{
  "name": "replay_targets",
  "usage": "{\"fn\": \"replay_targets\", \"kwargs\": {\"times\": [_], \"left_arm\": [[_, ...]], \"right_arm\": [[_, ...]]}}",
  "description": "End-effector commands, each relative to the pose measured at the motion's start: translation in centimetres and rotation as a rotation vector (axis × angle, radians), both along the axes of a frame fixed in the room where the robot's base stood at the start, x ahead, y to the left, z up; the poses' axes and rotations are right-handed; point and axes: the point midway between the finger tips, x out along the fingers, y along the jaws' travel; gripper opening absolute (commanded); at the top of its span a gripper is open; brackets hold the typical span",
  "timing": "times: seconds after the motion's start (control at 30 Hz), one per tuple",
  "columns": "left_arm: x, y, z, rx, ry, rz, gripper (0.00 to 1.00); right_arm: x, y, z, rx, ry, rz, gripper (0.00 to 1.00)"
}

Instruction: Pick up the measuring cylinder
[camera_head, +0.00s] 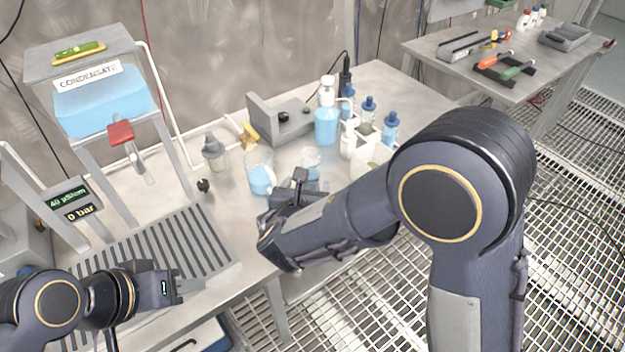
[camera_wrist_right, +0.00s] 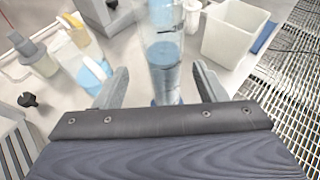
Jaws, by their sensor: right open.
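The measuring cylinder (camera_wrist_right: 163,45), clear with blue liquid in it, stands upright in the right wrist view. In the head view a clear vessel (camera_head: 311,160) behind my right gripper seems to be the same cylinder, its lower part hidden. My right gripper (camera_wrist_right: 160,72) is open, with one finger to each side of the cylinder; I cannot tell whether either touches it. In the head view my right arm covers much of this gripper. My left gripper (camera_head: 192,287) is over the grated part of the bench at the lower left, away from the cylinder; its jaw opening is unclear.
A beaker of blue liquid (camera_head: 262,178) and a grey-topped bottle (camera_head: 214,155) stand left of the cylinder. A white tub (camera_wrist_right: 234,32) and several blue-capped bottles stand to the right. The condensate tank (camera_head: 103,108) rises at left. A second table (camera_head: 520,85) is far right.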

Motion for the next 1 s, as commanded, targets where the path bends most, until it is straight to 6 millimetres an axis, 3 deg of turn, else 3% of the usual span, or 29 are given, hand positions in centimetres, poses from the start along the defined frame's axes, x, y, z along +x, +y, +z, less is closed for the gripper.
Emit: {"fn": "replay_targets", "kwargs": {"times": [0.4,0.7,1.0], "left_arm": [[0.0,0.0,1.1,0.000,0.000,0.000,0.36],[0.0,0.0,1.0,0.000,0.000,0.000,0.36],[0.0,0.0,1.0,0.000,0.000,0.000,0.36]], "right_arm": [[4.9,-1.3,-2.2,0.001,0.001,-0.003,0.65],[5.3,-1.3,-2.5,0.002,0.001,-0.001,0.65],[5.3,-1.3,-2.4,0.002,0.001,-0.001,0.26]]}}
